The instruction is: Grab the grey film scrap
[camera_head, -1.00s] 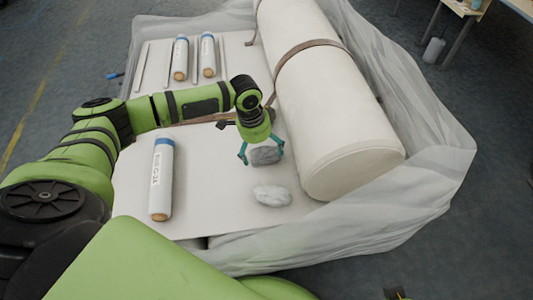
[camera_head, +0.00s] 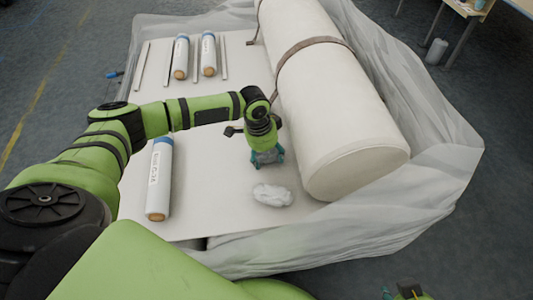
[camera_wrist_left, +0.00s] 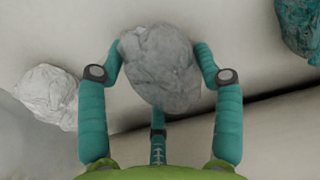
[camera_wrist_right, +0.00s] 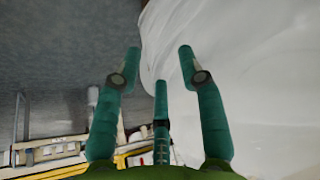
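The grey film scrap (camera_wrist_left: 160,68) is a crumpled grey lump between the fingers of my left gripper (camera_wrist_left: 160,60). In the left wrist view the two side fingers touch it on both sides. In the head view my left gripper (camera_head: 266,158) points down near the front end of the big roll, and its fingers hide most of the scrap. I cannot tell whether the scrap is clear of the white surface. My right gripper (camera_wrist_right: 157,60) is open and empty, beside hanging translucent sheeting.
A white crumpled scrap (camera_head: 272,195) lies just in front of my left gripper. A teal crumpled piece (camera_wrist_left: 300,28) shows in the left wrist view. The large strapped white roll (camera_head: 335,110) lies on the right. A labelled small roll (camera_head: 160,180) lies left; the surface between is clear.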

